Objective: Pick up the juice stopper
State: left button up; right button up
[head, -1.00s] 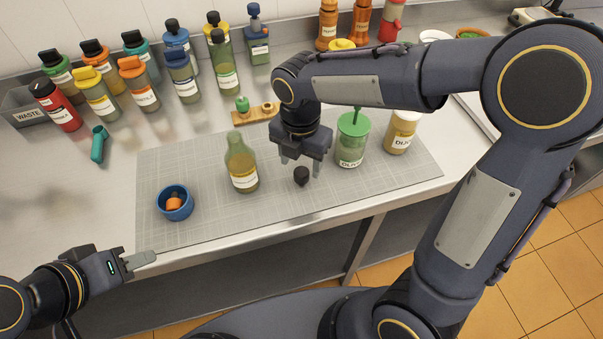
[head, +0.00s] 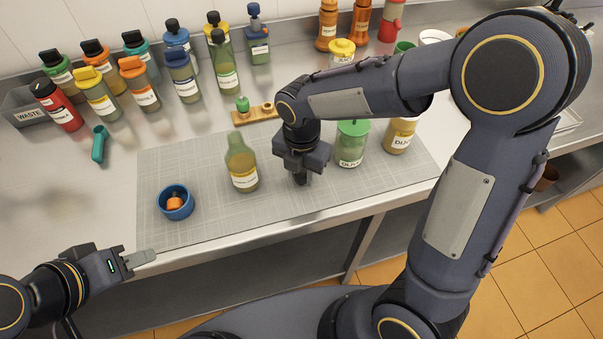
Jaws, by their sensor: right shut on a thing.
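My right gripper (head: 301,177) points down at the grey gridded mat and is shut on the small dark stopper. The stopper is almost wholly hidden between the fingers and seems to be at the mat surface; I cannot tell whether it touches the mat. An uncapped bottle (head: 242,164) with yellowish contents and a pale label stands upright on the mat, left of this gripper. My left gripper (head: 140,258) is low at the left, by the counter's front edge and away from the objects. I cannot tell whether its fingers are apart.
A blue bowl (head: 175,203) holding an orange piece stands on the mat's left. A green-lidded jar (head: 352,143) and a yellowish jar (head: 400,133) stand just right of my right gripper. A wooden holder (head: 254,114) and several capped bottles stand behind. The mat's front is clear.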

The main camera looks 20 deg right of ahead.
aim_at(302, 171)
jog(key=shift+r, duration=0.5)
notch_tip(302, 171, up, 2)
jog(key=shift+r, duration=0.25)
jog(key=s+d+r, duration=0.2)
jog(key=s+r, duration=0.2)
jog(key=s, duration=0.2)
jog(key=s+d+r+b, duration=0.1)
jog(key=s+d+r, duration=0.1)
jog(key=s+r, duration=0.3)
jog(key=shift+s+d+r, duration=0.25)
jog(key=shift+s+d, duration=0.15)
jog(key=shift+s, duration=0.7)
